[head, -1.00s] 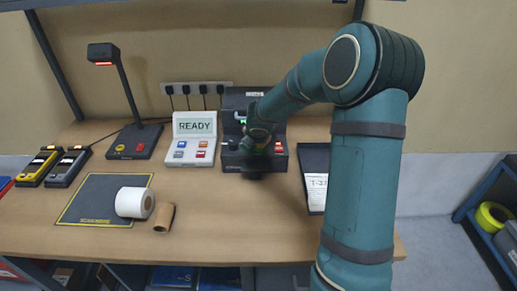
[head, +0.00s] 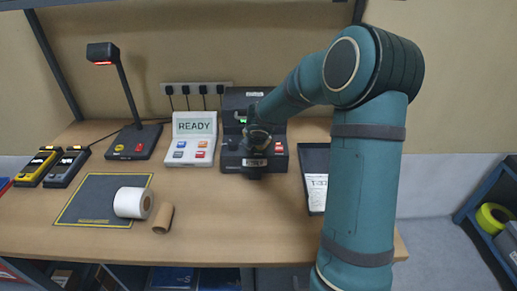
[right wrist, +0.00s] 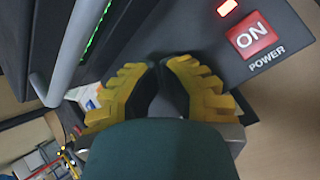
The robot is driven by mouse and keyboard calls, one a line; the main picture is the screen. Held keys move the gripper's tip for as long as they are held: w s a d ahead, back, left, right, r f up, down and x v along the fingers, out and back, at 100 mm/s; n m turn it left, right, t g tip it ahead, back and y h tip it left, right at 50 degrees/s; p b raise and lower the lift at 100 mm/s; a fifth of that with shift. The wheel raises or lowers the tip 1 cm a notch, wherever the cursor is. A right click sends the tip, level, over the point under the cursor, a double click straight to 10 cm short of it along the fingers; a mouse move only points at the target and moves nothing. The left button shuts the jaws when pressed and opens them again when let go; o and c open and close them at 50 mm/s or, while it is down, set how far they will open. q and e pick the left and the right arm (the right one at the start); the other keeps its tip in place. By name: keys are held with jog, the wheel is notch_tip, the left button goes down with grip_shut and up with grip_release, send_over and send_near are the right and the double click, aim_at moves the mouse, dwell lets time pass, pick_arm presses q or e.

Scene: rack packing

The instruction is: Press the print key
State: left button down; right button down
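The black label printer (head: 240,100) stands at the back middle of the bench, with a small green light on its front. Its red ON power key (right wrist: 251,38) shows in the right wrist view with a lit red lamp beside it. I cannot make out a print key on it; my gripper covers part of its front panel. My right gripper (right wrist: 156,68) has yellow-and-black fingers with tips together, empty, close over the panel, left of the power key. In the head view it (head: 255,168) hangs in front of the printer. Whether it touches is unclear. My left gripper is out of view.
A white unit (head: 194,126) reading READY, with several coloured keys, stands left of the printer. The front middle bench is clear.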

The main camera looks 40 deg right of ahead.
jog(key=shift+r+p, duration=0.7)
jog(key=shift+r, duration=0.05)
notch_tip(320, 180, up, 5)
jog(key=p, duration=0.4)
jog(key=shift+p, duration=0.35)
dwell(0.6)
